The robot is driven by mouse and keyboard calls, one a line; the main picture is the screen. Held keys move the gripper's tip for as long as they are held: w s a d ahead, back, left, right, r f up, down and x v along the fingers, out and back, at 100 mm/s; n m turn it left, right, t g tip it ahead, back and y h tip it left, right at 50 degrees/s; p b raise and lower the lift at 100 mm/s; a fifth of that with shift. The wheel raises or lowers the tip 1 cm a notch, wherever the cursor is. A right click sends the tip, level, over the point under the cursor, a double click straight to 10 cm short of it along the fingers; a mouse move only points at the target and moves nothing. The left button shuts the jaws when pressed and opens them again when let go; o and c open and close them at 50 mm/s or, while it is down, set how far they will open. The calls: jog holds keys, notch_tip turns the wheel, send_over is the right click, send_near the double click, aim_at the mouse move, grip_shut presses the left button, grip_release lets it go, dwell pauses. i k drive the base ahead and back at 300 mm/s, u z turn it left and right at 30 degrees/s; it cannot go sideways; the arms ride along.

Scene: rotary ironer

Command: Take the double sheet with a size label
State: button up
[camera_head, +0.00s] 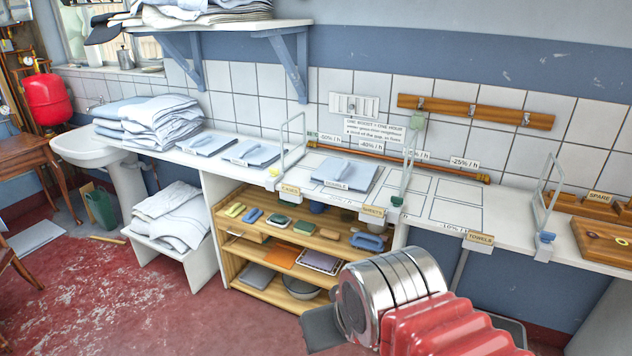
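Two lie side by side at the left, one sheet (207,142) and a second sheet (255,153). A third sheet (350,171) lies further right, between the upright frames, behind the "SHEETS" tag. My gripper (322,328) shows only partly at the bottom centre, as a dark grey piece beside my arm's silver end. It is apart from all the sheets; its opening is not clear.
Metal upright frames (408,160) stand along the counter (190,160). Outlined empty spaces lie right of the third sheet, near the "TOWELS" tag (480,237). Stacked linen (160,118) sits at the left. A wooden shelf unit (265,262) with several small items stands below.

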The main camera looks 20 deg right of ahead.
aim_at(358, 176)
jog(key=u, duration=0.5)
jog(key=i, duration=2.35)
jog(key=z, duration=1.2)
jog(key=i, duration=0.55)
jog(key=z, duration=0.25)
